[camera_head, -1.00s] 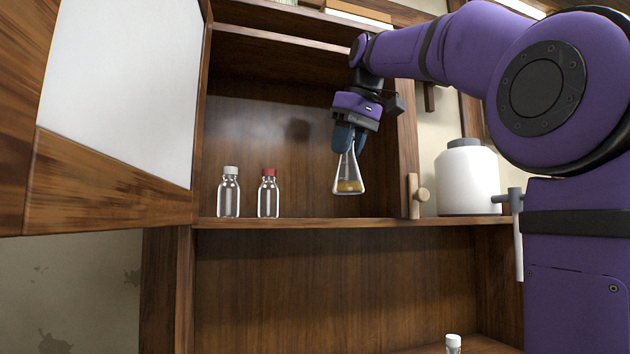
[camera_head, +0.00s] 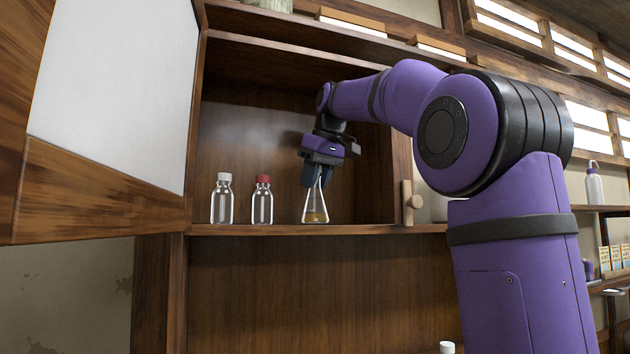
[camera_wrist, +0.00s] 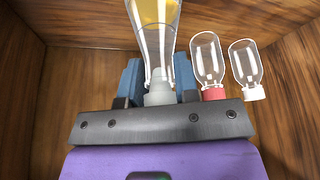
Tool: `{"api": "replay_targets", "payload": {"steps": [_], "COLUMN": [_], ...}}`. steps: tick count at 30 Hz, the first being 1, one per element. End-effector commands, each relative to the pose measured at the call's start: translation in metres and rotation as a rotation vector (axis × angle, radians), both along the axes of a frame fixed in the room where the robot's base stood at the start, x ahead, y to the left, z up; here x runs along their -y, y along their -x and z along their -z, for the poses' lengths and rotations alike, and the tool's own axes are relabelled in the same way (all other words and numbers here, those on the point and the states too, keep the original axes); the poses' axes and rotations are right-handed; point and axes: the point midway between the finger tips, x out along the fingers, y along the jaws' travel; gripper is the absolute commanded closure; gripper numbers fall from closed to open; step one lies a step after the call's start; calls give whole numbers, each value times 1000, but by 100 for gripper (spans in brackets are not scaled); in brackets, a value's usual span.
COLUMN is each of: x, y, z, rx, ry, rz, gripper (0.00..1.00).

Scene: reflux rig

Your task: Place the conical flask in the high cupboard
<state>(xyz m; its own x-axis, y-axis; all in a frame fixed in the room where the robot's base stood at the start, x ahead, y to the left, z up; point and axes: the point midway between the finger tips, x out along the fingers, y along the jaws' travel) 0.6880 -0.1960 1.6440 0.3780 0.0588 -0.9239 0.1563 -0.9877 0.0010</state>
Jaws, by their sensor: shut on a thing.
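The conical flask (camera_head: 315,205) is clear glass with yellow-brown liquid in its bottom. It is upright inside the open high cupboard (camera_head: 285,230), to the right of two bottles. Its base is at about the level of the cupboard floor; I cannot tell whether it touches. My gripper (camera_head: 317,176) points down and is shut on the flask's neck. In the wrist view the blue fingers (camera_wrist: 158,82) stand on either side of the neck and a grey stopper, and the flask (camera_wrist: 155,30) runs off the top edge.
A white-capped bottle (camera_head: 222,200) and a red-capped bottle (camera_head: 262,202) stand left of the flask. The cupboard door (camera_head: 100,110) is swung open at the left. Cupboard floor right of the flask is clear.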

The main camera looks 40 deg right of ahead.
Motion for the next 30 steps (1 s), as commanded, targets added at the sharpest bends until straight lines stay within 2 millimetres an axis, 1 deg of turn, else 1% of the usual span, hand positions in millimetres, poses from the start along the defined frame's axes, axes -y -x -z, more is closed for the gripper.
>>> {"api": "replay_targets", "payload": {"steps": [11, 12, 14, 15, 25, 30], "x": [0, 0, 0, 0, 0, 1], "y": [0, 0, 0, 0, 0, 5], "z": [3, 4, 4, 4, 2, -11], "rx": [0, 0, 0, 0, 0, 2], "ry": [0, 0, 0, 0, 0, 1], "rz": [-1, -1, -1, -1, -1, 0], "gripper": [100, 69, 55, 46, 45, 45]}}
